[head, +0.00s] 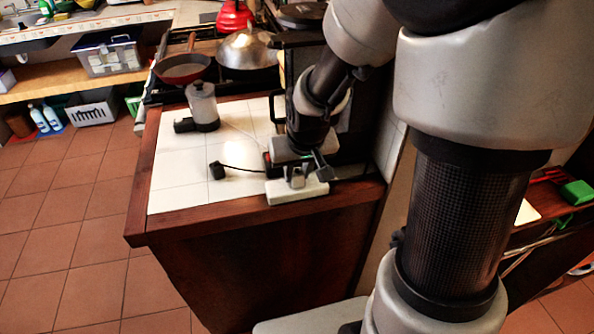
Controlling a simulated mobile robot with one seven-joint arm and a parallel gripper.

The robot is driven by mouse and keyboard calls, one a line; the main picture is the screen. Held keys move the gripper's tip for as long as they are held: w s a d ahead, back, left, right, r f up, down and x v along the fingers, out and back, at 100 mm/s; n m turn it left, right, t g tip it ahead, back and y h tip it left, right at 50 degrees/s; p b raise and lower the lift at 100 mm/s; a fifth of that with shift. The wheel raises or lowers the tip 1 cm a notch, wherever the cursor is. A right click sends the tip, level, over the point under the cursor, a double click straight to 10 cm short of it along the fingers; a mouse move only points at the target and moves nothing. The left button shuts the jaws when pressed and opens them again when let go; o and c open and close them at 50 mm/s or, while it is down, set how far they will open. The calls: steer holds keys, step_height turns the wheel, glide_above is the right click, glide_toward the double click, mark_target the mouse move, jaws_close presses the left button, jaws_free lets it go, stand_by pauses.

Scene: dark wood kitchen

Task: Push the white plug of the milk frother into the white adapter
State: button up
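The milk frother (202,107), a grey jug with a dark base, stands on the white tiled counter. A white block that looks like the adapter (285,193) lies at the counter's front edge. My gripper (303,178) points down right above this block; whether it touches it I cannot tell. The gripper body hides what is between the fingers, and I cannot make out a white plug. A small black block (217,170) with a thin black cable lies on the tiles to the left; the cable runs toward my gripper.
The counter's wooden front edge (190,228) lies close to the white block. Behind the frother are a red pan (182,68), a domed metal lid (246,50) and a red kettle (234,16). A dark wall-side object stands close right of my gripper. The front-left tiles are clear.

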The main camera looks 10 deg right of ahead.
steer(key=o, duration=0.5)
steer(key=shift+o, duration=0.2)
